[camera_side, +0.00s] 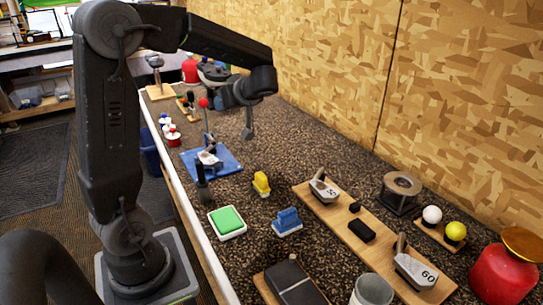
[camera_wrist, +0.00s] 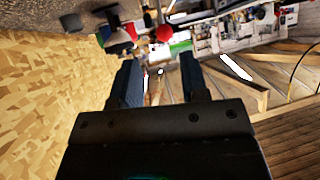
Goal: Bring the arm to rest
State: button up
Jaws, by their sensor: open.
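My gripper (camera_wrist: 158,72) is open in the wrist view, with its two dark fingers apart and nothing between them. In the side view my gripper (camera_side: 247,133) hangs above the dark speckled bench top, right of the blue tray, and looks clear of everything. My arm is raised and bent at the elbow, reaching out over the bench.
A blue tray (camera_side: 225,163) with a clamp and red-topped lever lies near the gripper. A green pad (camera_side: 228,221), yellow block (camera_side: 261,183) and blue block (camera_side: 287,221) stand nearer. A chipboard wall (camera_side: 450,100) runs behind.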

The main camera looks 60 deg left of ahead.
jog(key=s+d+m+t+h, duration=0.4)
jog(key=d+m, duration=0.5)
jog(key=d, duration=0.5)
jog(key=s+d+m+t+h, duration=0.4)
jog(key=s+d+m+h, duration=0.2)
jog(key=d+m, duration=0.4)
jog(key=d+f+h, duration=0.1)
jog(key=d, duration=0.3)
jog(key=shift+s+d, duration=0.15)
jog(key=shift+s, duration=0.25)
